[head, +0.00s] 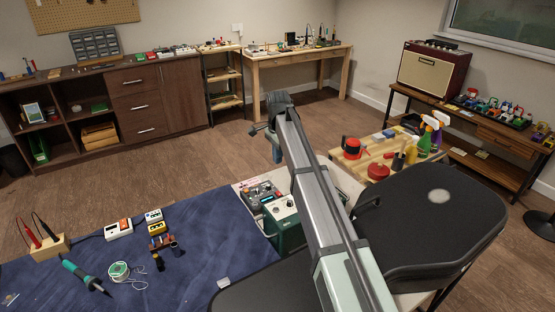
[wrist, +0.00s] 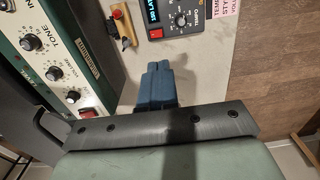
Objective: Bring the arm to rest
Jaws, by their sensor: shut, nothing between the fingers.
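A green box with knobs (wrist: 40,60) is left of the fingers; a dark device with a display (wrist: 170,18) is beyond them. A blue mat (head: 190,275) holds a soldering iron (head: 83,274) and solder spool (head: 120,272). A wooden board (head: 368,167) carries bottles at right.

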